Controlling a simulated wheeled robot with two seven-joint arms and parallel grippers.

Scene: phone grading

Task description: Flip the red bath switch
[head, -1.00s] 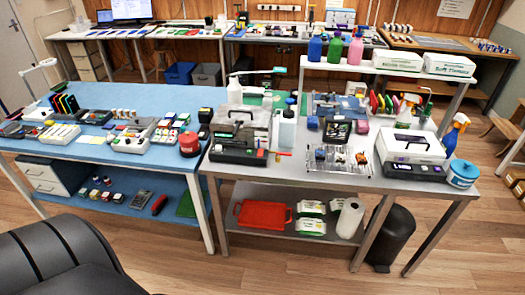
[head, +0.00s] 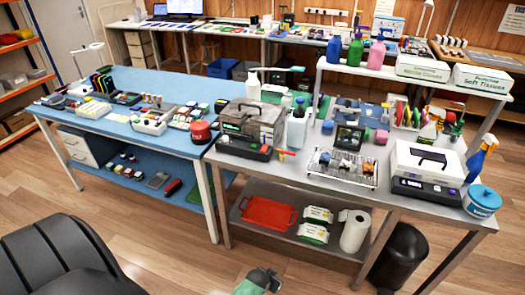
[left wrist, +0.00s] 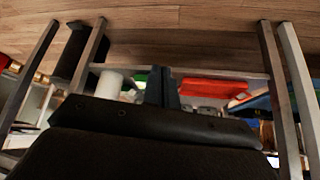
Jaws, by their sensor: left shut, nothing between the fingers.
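A boxy unit with a grey lid and handle (head: 255,118) stands at the left end of the grey metal table (head: 300,185). Its black front (head: 240,148) has a small green display, and a small red patch (head: 264,149) at its right end looks like the red switch; its position cannot be made out. My left gripper (head: 268,275) is at the bottom edge of the head view, low in front of the table and well away from the unit. In the left wrist view its dark fingers (left wrist: 162,86) are together and empty. My right gripper is not in view.
A white squeeze bottle (head: 297,127) stands just right of the unit, with a red-and-yellow object (head: 286,153) at its front. A wire rack (head: 342,168) and a white lidded box (head: 425,160) stand further right. A red tray (head: 268,213) lies on the lower shelf.

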